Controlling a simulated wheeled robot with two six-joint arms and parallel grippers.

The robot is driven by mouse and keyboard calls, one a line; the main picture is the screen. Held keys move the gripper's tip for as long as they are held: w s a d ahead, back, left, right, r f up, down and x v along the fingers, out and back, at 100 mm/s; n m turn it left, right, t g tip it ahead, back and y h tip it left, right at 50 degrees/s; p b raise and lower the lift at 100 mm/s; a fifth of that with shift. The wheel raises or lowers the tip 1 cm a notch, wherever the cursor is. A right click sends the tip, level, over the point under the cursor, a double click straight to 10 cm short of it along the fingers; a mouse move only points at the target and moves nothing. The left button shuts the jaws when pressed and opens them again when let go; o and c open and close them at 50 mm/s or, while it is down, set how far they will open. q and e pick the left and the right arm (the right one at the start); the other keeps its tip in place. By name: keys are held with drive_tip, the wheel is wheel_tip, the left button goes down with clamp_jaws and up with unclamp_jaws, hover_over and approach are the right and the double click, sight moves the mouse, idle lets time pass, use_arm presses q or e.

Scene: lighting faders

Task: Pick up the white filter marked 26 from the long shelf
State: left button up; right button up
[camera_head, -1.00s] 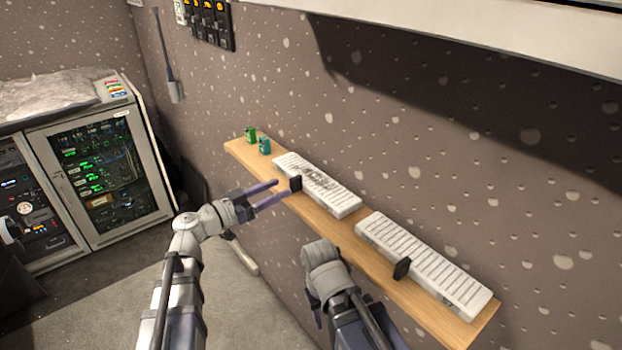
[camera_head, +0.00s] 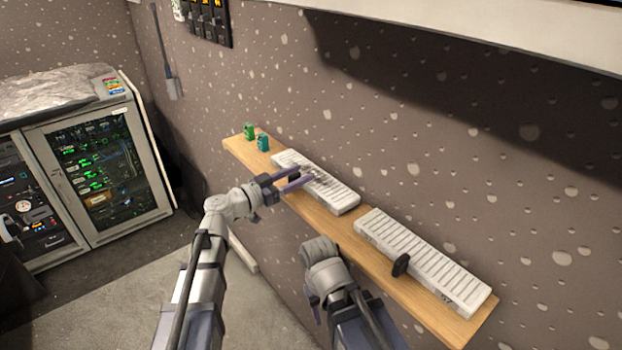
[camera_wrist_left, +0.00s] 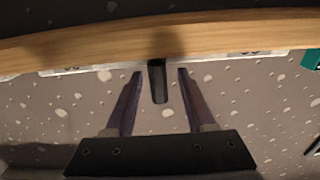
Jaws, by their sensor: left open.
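Two white ribbed filters lie on the long wooden shelf (camera_head: 375,268). My left gripper (camera_head: 306,173) is open at the front of the smudged filter. In the left wrist view its fingers (camera_wrist_left: 160,72) stand on either side of a black handle (camera_wrist_left: 158,88), with a gap on both sides. My right arm is in front of the shelf; its fingers are hidden.
A green box (camera_head: 250,132) and a teal box (camera_head: 263,143) stand at the shelf's left end. The speckled wall (camera_head: 420,150) is right behind the shelf. A rack cabinet (camera_head: 100,180) stands at the far left. The floor between is mostly clear.

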use_arm(q)
clamp_jaws()
idle(1.3)
